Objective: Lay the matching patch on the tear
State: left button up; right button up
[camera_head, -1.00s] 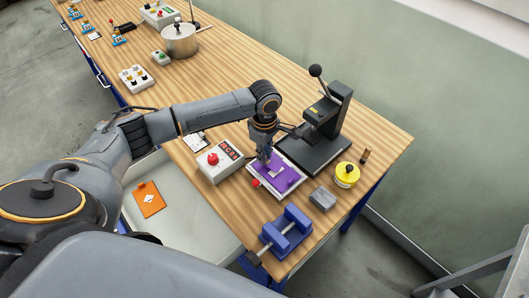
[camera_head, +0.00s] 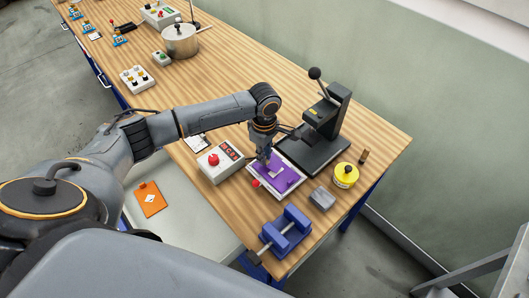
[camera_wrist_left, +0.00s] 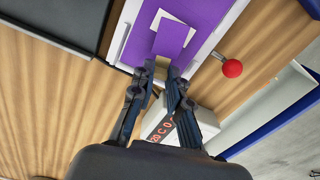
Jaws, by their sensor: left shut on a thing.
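A purple sheet (camera_head: 289,184) lies in a white frame (camera_head: 290,195) with a red knob (camera_head: 256,183) at its side; the sheet also shows in the left wrist view (camera_wrist_left: 210,12). A white area (camera_wrist_left: 185,35) on the sheet is the tear, as far as I can tell. A small purple patch (camera_wrist_left: 170,40) with a tan tab (camera_wrist_left: 161,68) covers part of this white area and sits askew to it. My left gripper (camera_head: 266,158) is shut on the tab, low over the sheet (camera_wrist_left: 164,77). I cannot tell whether the patch touches the sheet. My right gripper is out of view.
A black lever press (camera_head: 325,130) stands close behind the frame. A control box (camera_head: 220,162) with a red button is to its left. A grey block (camera_head: 322,198), a yellow tin (camera_head: 345,175) and a blue vise (camera_head: 287,232) stand to the right and front. An orange card (camera_head: 150,198) lies below the bench.

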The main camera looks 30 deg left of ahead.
pick_arm(q)
jog(key=shift+p, duration=0.7)
dwell(0.6)
jog(key=shift+f, duration=0.75)
dwell(0.6)
jog(key=o, duration=0.8)
jog(key=shift+r, duration=0.1)
